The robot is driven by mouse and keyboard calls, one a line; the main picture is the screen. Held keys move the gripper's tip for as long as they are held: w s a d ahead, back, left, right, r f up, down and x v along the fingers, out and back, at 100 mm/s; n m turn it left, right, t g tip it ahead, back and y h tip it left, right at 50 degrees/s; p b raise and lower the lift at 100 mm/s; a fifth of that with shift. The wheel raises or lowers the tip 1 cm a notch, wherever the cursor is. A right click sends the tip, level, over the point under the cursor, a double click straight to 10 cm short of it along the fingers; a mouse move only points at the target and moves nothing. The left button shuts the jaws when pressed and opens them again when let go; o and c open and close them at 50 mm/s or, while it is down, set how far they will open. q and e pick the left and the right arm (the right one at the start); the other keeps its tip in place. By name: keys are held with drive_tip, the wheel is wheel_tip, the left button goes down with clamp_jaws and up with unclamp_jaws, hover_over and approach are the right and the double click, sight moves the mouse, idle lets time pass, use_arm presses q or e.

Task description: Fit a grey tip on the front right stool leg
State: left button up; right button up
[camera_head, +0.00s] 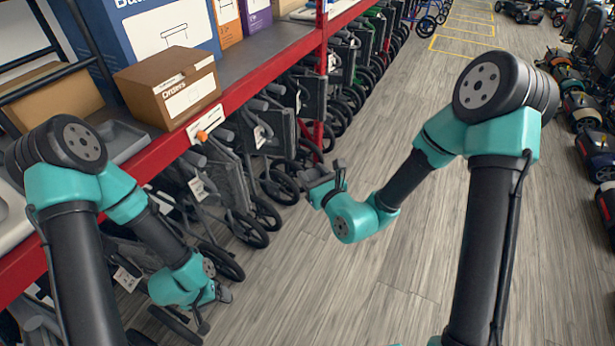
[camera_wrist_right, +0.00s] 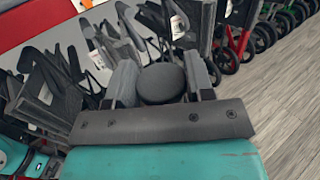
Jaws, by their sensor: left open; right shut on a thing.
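My right gripper (camera_head: 322,178) is held out over the aisle, to the right of the shelf. In the right wrist view its two fingers close on a dark grey rounded piece (camera_wrist_right: 161,84), which looks like the grey tip. My left gripper (camera_head: 222,294) is open, low beside the walkers under the shelf; its fingers are small and hard to make out. I cannot pick out a stool or its front right leg in either view. A small orange piece (camera_head: 202,135) shows at the red shelf edge; I cannot tell what it belongs to.
The red-edged shelf (camera_head: 250,88) holds a brown carton (camera_head: 168,86) and a large blue box (camera_head: 150,30). Folded grey walkers (camera_head: 225,170) crowd below it. Scooters (camera_head: 597,150) line the far right. The wooden floor (camera_head: 300,290) between is clear.

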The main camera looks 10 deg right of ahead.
idle(0.4)
drive_tip(key=w+a+f+n+g+y, duration=0.2)
drive_tip(key=w+f+n+g+y, duration=0.1)
drive_tip(key=f+n+g+y, duration=0.2)
drive_tip(key=w+a+f+n+g+y, duration=0.2)
drive_tip(key=f+n+g+y, duration=0.4)
drive_tip(key=g, duration=0.4)
drive_tip(key=shift+w+a+f+n, duration=0.3)
drive_tip(key=shift+w+f+n, duration=0.5)
drive_tip(key=shift+f, duration=0.25)
drive_tip(key=s+d+f+m+t+h, duration=0.1)
drive_tip(key=s+d+m+t+h, duration=0.1)
drive_tip(key=d+m+t+h, duration=0.2)
drive_tip(key=s+d+f+m+t+h, duration=0.1)
drive_tip(key=d+m+t+h, duration=0.4)
drive_tip(key=d+t, duration=0.5)
drive_tip(key=shift+s+d+f+m+h, duration=0.3)
drive_tip(key=shift+s+d+m, duration=0.2)
drive_tip(key=shift+d+m, duration=0.7)
